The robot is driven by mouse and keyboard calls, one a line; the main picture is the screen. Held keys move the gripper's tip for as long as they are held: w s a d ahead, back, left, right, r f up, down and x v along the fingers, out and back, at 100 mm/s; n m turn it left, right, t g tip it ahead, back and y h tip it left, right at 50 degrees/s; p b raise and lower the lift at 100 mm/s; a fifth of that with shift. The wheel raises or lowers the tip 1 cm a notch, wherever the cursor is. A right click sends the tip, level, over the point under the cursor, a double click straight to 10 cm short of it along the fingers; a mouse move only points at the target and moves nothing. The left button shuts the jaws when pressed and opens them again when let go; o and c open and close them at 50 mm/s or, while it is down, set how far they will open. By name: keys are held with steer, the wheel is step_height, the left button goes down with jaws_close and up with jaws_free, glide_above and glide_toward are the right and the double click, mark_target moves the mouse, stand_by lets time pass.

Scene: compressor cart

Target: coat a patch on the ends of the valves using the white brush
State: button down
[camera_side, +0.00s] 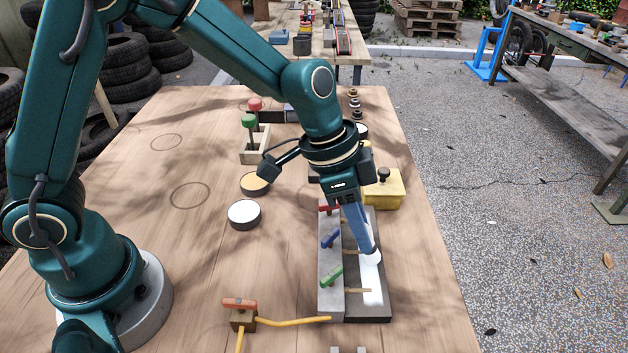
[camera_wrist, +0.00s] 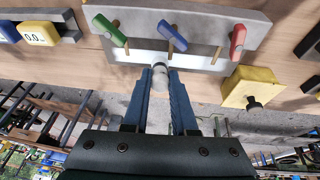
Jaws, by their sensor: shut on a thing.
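My gripper (camera_side: 368,240) points down with its blue fingers shut on the white brush (camera_side: 374,257). The brush's pale rounded end shows between the fingertips in the wrist view (camera_wrist: 160,72). It is over the grey valve block (camera_side: 334,308), at the white strip (camera_side: 373,285); whether it touches is unclear. Three valves stand in a row: red (camera_side: 328,209), blue (camera_side: 330,239) and green (camera_side: 331,276). Their brass stems point toward the strip. In the wrist view, the strip (camera_wrist: 195,61) runs below the green (camera_wrist: 108,30), blue (camera_wrist: 172,30) and red (camera_wrist: 237,40) handles.
A white-topped pot (camera_side: 244,213) and a yellow-topped pot (camera_side: 255,183) stand left of the block. A wooden rack (camera_side: 254,151) holds green- and red-knobbed tools. A yellow box (camera_side: 386,188) sits behind the block. An orange-handled valve (camera_side: 240,304) with yellow hoses lies in front.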

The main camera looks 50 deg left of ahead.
steer(key=shift+w+a+r, duration=0.1)
steer(key=shift+w+a, duration=2.85)
step_height(320, 180, up, 8)
steer(key=shift+s, duration=0.1)
